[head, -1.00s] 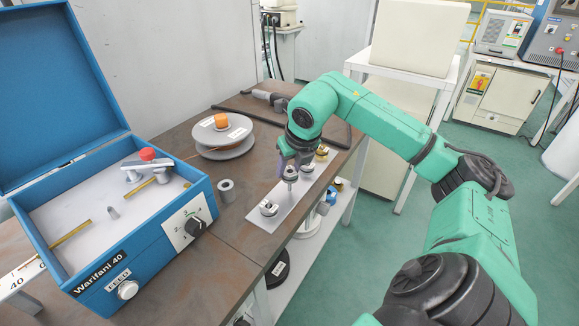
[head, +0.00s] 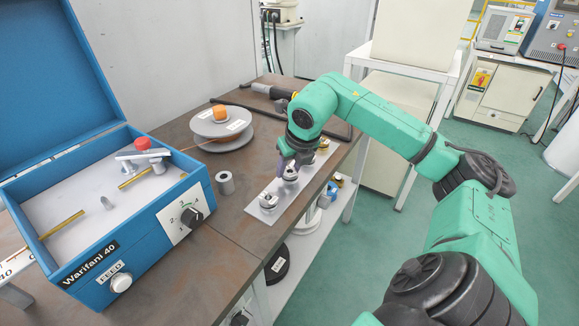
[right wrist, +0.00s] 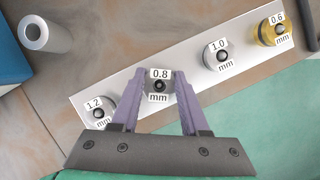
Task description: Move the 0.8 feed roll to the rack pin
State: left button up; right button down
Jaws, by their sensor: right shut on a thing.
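The 0.8 feed roll (right wrist: 159,86), grey with a 0.8 mm label, sits between the purple fingers of my right gripper (right wrist: 157,100) in the right wrist view. In the head view my right gripper (head: 290,166) is shut on this roll (head: 290,175), low over the rack plate (head: 262,219). A dark pin tip appears in the roll's centre; whether the roll rests fully on the plate is hard to tell. The 1.2 roll (right wrist: 98,112) stands on one side, the 1.0 roll (right wrist: 218,54) and yellow 0.6 roll (right wrist: 273,31) on the other. My left gripper is out of view.
The open blue feeder box (head: 135,243) stands at left with a bare small pin (head: 106,203) and a red-knobbed lever (head: 143,158). A grey cylinder (head: 225,183) and a wire spool (head: 221,127) stand on the brown table (head: 222,240) behind the rack plate.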

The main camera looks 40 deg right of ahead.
jog(key=shift+f+b, duration=0.35)
jog(key=shift+f, duration=0.1)
jog(key=shift+c, duration=1.6)
grip_release()
jog(key=p+v, duration=0.2)
jog(key=v, duration=1.2)
jog(key=shift+s+r+p, duration=0.2)
jog(key=shift+r+p, duration=0.05)
jog(key=shift+p, duration=0.05)
jog(key=shift+r, duration=0.1)
